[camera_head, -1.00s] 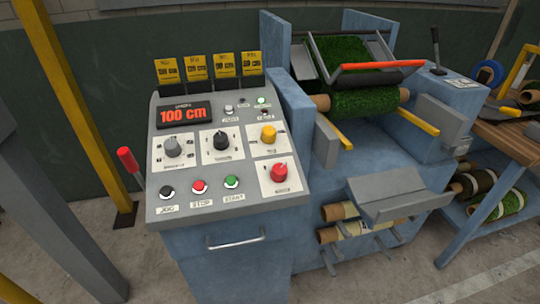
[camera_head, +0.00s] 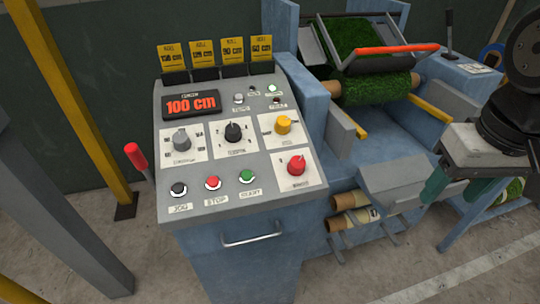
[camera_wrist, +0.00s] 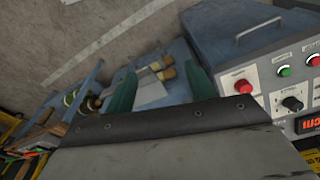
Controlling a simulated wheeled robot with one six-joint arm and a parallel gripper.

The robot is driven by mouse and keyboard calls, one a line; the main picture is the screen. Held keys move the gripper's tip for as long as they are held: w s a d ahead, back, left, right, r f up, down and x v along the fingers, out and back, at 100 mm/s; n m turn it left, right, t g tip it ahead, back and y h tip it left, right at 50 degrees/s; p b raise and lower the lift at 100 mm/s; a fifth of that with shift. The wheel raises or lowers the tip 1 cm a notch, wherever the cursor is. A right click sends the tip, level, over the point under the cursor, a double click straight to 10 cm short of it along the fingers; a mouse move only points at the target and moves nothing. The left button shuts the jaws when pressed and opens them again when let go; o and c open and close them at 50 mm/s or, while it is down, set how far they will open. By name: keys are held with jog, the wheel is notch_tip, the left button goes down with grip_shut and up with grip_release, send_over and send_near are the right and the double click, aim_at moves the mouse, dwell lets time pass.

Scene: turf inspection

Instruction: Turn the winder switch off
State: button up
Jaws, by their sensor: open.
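The grey control panel (camera_head: 240,150) carries several rotary knobs and buttons. A red rotary knob (camera_head: 297,165) sits on a white plate at the panel's lower right; its label is too small to read surely, so I cannot confirm it is the winder switch. The red knob also shows in the wrist view (camera_wrist: 243,87), right of the fingers. My gripper (camera_head: 452,192) is at the right of the head view, in front of the machine and clear of the panel. Its two green fingers stand apart with nothing between them in the wrist view (camera_wrist: 160,85).
Grey, black and yellow knobs surround the red one; jog, red stop and green start buttons (camera_head: 247,178) line the front edge. A red-handled lever (camera_head: 137,157) stands left of the panel. The turf roll (camera_head: 375,88) and yellow bars (camera_head: 430,108) lie behind right.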

jog(key=w+a+n, duration=0.2)
jog(key=w+a, duration=0.8)
jog(key=w, duration=0.2)
jog(key=n+g, duration=0.1)
send_over(298, 161)
notch_tip(298, 161, down, 4)
jog(key=shift+r, duration=0.2)
jog(key=shift+f, duration=0.4)
notch_tip(298, 161, down, 7)
jog(key=shift+r, duration=0.1)
jog(key=shift+c, duration=0.2)
jog(key=c, duration=0.9)
